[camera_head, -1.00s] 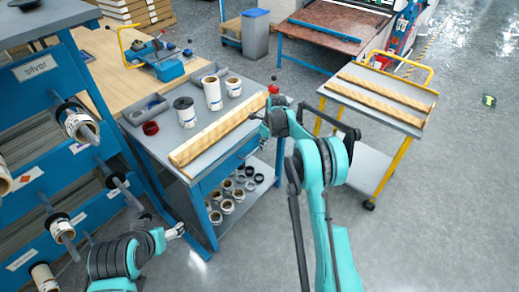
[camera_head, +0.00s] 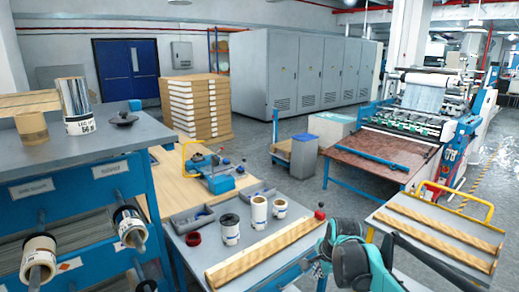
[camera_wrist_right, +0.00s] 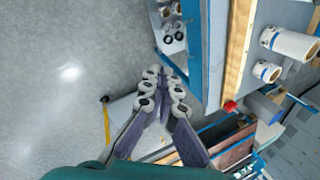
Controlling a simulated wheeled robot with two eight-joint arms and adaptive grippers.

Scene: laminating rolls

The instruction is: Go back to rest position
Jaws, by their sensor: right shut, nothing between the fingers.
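My right arm shows at the bottom of the head view, with its teal and black gripper (camera_head: 316,268) beside the front right corner of the grey work table (camera_head: 200,262). In the right wrist view the gripper (camera_wrist_right: 168,82) has its fingers together, shut and empty, with grey floor and a table side beyond them. My left arm and gripper are out of view. White rolls (camera_head: 259,212) and a dark-topped roll (camera_head: 230,230) stand on the work table, apart from the gripper.
A long wooden strip (camera_head: 265,254) lies along the table's front. A trolley (camera_head: 437,236) with two wooden strips stands right of my right arm. The blue rack (camera_head: 75,205) with rolls is at left. Stacked boxes (camera_head: 196,108) and grey cabinets (camera_head: 300,75) stand behind.

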